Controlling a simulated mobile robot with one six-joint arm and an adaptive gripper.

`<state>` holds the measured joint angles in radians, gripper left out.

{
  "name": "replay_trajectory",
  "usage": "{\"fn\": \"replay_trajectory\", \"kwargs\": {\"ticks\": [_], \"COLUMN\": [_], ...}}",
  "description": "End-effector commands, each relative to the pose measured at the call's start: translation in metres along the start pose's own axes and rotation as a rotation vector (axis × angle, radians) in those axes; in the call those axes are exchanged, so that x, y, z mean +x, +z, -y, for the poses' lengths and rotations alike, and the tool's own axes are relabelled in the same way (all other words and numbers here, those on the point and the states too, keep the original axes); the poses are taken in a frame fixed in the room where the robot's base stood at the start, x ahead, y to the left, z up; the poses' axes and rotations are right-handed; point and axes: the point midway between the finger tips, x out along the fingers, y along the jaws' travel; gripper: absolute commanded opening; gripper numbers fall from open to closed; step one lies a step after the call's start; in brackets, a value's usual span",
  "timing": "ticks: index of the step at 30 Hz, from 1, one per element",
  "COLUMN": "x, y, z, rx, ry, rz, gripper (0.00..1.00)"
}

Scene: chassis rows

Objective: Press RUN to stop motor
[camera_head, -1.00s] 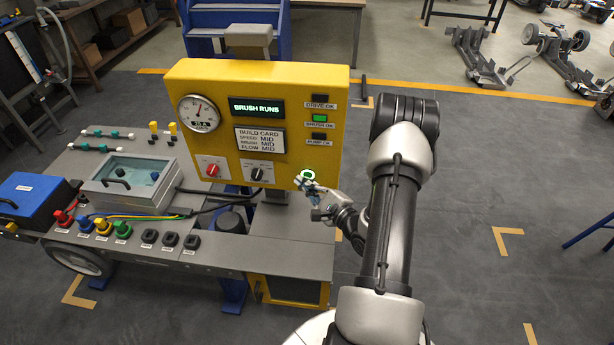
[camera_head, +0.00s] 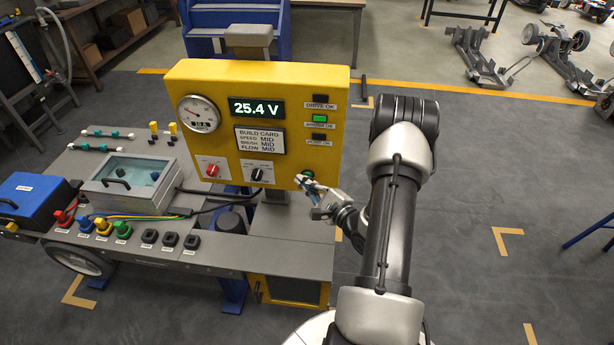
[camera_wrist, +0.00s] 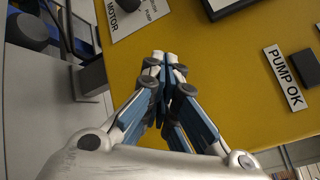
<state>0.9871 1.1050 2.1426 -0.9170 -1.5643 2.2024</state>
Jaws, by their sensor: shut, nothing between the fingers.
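The yellow control panel (camera_head: 220,80) stands at the back of the grey bench. Its display (camera_head: 257,109) reads 25.4 V. The round green button (camera_head: 308,174) at the panel's lower right is unlit and partly covered by my fingers. My gripper (camera_head: 306,183) is shut and empty, with its tips at the button's lower edge; I cannot tell whether they touch it. In the wrist view my closed gripper (camera_wrist: 164,60) points at the yellow panel face, and the button is hidden behind the fingers. The middle status lamp (camera_head: 320,118) glows green.
A red knob (camera_head: 212,170) and a black knob (camera_head: 257,174) sit left of the button. A round gauge (camera_head: 199,113) is at the panel's upper left. Cables, coloured plugs and a blue box (camera_head: 38,196) occupy the bench's left.

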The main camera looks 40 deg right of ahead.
Motion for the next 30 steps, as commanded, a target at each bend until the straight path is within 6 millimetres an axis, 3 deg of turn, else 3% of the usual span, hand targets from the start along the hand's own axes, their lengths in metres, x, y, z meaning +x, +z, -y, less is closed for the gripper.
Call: {"fn": "replay_trajectory", "kwargs": {"ticks": [13,30], "x": [-0.006,-0.043], "y": [0.004,0.031], "z": [-0.005,-0.031], "rx": [0.002,0.002], "ry": [0.001,0.0], "rz": [-0.001,-0.001], "gripper": [0.0,0.0]}}
